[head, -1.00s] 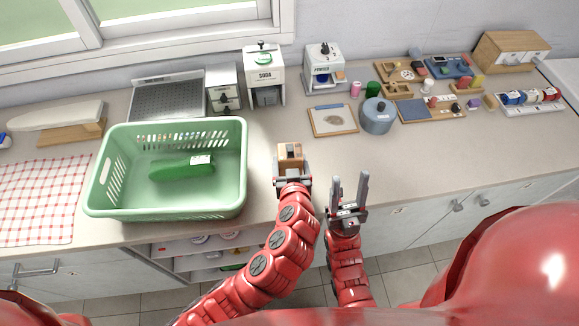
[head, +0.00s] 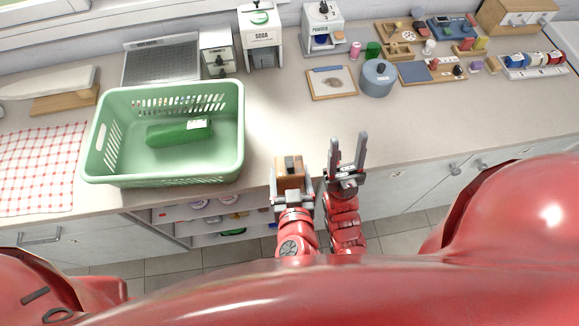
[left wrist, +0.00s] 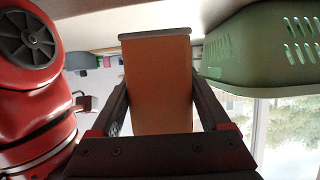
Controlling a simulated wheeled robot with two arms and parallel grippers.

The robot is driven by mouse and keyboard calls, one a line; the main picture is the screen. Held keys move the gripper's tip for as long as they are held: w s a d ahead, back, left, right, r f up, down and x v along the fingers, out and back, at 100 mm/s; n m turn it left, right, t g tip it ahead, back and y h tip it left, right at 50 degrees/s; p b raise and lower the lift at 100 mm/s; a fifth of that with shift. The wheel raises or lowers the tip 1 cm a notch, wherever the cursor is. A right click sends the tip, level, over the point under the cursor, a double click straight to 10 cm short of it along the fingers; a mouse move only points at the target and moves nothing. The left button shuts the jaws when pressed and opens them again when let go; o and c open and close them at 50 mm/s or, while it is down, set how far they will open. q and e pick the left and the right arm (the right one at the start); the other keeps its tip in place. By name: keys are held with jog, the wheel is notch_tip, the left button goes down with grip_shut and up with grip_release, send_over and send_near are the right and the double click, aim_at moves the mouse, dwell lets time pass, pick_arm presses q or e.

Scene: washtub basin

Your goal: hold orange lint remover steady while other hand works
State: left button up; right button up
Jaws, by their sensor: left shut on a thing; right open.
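The orange lint remover (head: 290,180) is a block-like, orange-brown thing with a dark grey part on top. My left gripper (head: 291,187) is shut on it at the counter's front edge. In the left wrist view the lint remover (left wrist: 158,85) stands between both fingers, its broad orange face toward the camera. My right gripper (head: 347,150) is open and empty just to the right, fingers pointing toward the back of the counter. It is apart from the lint remover. The lint remover's underside is hidden.
A green basket (head: 165,180) holding a green bottle (head: 180,132) stands left of my left gripper; it also shows in the left wrist view (left wrist: 250,50). A blue-grey pot (head: 377,80) and a clipboard (head: 332,84) sit farther back. The counter between is clear.

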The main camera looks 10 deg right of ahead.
pick_arm(q)
jog(key=shift+w, duration=0.1)
dwell(0.3)
jog(key=shift+w+d+r+x, duration=0.15)
jog(key=shift+r+x, duration=0.25)
jog(key=shift+x, duration=2.2)
jog(key=shift+w+d+r+x, duration=0.2)
jog(key=shift+r+x, duration=0.2)
jog(key=shift+x, duration=2.2)
jog(key=shift+w+d+r+x, duration=0.15)
jog(key=shift+r+x, duration=0.25)
jog(key=shift+x, duration=2.2)
jog(key=shift+f, duration=0.2)
jog(key=shift+f, duration=0.35)
